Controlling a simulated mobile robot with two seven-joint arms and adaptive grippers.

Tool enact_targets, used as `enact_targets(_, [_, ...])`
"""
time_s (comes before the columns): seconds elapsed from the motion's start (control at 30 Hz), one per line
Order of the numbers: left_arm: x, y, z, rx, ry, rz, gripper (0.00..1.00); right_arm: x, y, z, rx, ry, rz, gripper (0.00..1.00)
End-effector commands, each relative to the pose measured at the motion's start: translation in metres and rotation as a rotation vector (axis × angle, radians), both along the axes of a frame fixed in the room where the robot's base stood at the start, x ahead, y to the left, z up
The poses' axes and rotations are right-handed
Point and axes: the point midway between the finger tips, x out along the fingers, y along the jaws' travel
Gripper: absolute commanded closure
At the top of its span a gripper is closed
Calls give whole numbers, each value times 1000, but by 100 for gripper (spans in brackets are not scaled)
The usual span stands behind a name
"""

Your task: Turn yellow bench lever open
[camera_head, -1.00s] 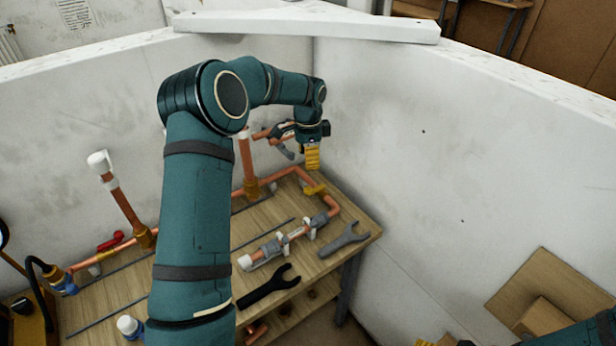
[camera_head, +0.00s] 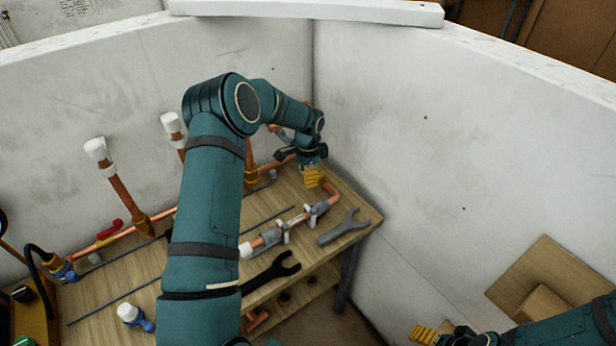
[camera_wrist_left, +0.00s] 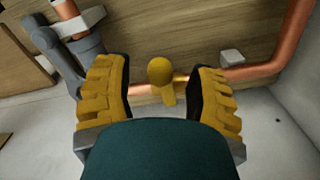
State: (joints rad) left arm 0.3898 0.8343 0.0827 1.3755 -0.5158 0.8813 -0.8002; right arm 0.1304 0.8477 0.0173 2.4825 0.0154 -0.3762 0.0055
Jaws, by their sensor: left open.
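The yellow bench lever (camera_wrist_left: 160,74) shows in the left wrist view, with a rounded end towards the camera, on a copper pipe (camera_wrist_left: 262,70). It lies between the fingers of my left gripper (camera_wrist_left: 160,92), which is open, with a visible gap on both sides. In the head view my left gripper (camera_head: 315,177) is over the right back part of the wooden bench (camera_head: 328,255) and hides the lever. My right gripper (camera_head: 428,334) shows only partly at the bottom edge of the head view, away from the bench; its opening is unclear.
A grey open-ended wrench (camera_head: 345,228) and a black one (camera_head: 272,276) lie along the bench front. A grey-fitted pipe assembly (camera_head: 290,227) sits near the gripper. White walls close in behind and right. A red lever (camera_head: 113,228) is at left, and upright capped pipes (camera_head: 125,190) stand at the back.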

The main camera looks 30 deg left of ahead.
Motion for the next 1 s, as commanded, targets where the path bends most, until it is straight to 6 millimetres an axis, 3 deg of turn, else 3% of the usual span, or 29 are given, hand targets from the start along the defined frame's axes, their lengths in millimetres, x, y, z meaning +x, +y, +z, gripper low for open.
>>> enact_targets(0.43, [0, 0, -9, 1, -1, 0, 45, 0, 0, 0, 0, 0, 0, 27])
enact_targets(0.6, [0, 0, -9, 1, -1, 0, 100, 0, 0, 0, 0, 0, 0, 27])
enact_targets(1.0, [-1, -2, -8, 1, -1, 38, 100, 0, 0, -3, 0, 0, 0, 27])
